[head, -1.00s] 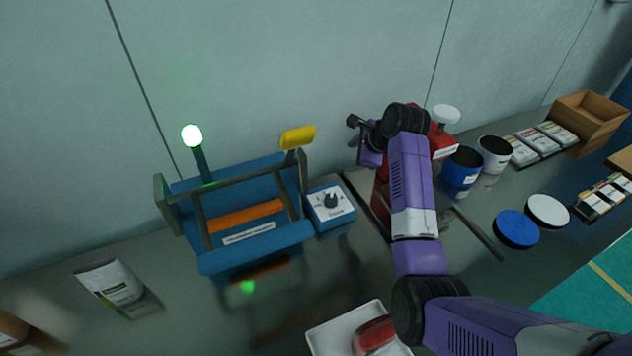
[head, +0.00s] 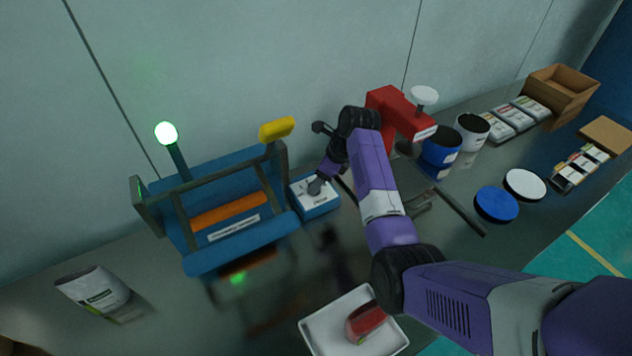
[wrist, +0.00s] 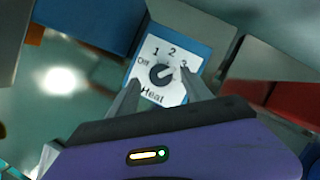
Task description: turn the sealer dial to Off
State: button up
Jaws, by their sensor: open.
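The sealer (head: 215,205) is a blue machine with an orange bar and a lit green lamp. In the wrist view the dark round dial (wrist: 162,75) sits on the white face (wrist: 153,83), marked Off, 1, 2, 3 and Heat. Its pointer seems to lie on the upper right side, toward 2 or 3; I cannot tell exactly. My gripper (wrist: 160,90) is open, its fingers spread on either side of the dial. Contact cannot be told.
A yellow handle (head: 277,129) rises from the sealer near my gripper. A red device (head: 393,108) stands behind my arm. A white tray (head: 312,334) with a red object lies in front. A white pouch (head: 93,290) lies at the left. Bare worktop lies before the sealer.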

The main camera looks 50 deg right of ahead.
jog(key=shift+x, duration=1.15)
grip_shut()
